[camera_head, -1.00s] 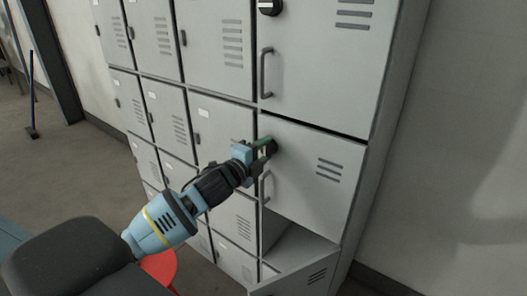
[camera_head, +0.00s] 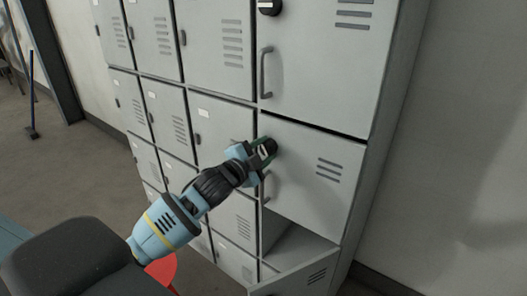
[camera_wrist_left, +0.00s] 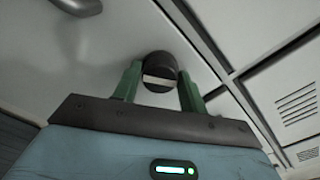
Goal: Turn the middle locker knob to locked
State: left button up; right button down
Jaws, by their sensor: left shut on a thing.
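The middle locker door (camera_head: 312,190) is pale grey and sits closed in the right column, with a bar handle (camera_head: 267,188) low at its left side. Its round black knob (camera_head: 271,147) is at the door's upper left. The knob (camera_wrist_left: 160,70) shows in the left wrist view, with a pale bar across its face that runs nearly level in that picture. My left gripper (camera_head: 265,148) is shut on the knob, one green finger on each side of it. The fingers partly hide the knob in the head view. My right gripper is not in view.
The upper locker (camera_head: 320,60) has its own black knob (camera_head: 270,6) and bar handle (camera_head: 265,72). Below the middle door, the bottom locker door (camera_head: 300,281) stands open. Several smaller lockers fill the left.

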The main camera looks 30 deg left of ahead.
pick_arm(q)
jog(key=n, duration=0.5)
jog(key=shift+n, duration=0.3)
jog(key=n, duration=0.5)
jog(key=shift+n, duration=0.7)
jog(key=o, duration=1)
jog(key=shift+s+a, duration=0.15)
jog(key=shift+s, duration=1.8)
jog(key=shift+s+a, duration=0.15)
jog(key=shift+s, duration=1.8)
jog(key=shift+f, duration=0.1)
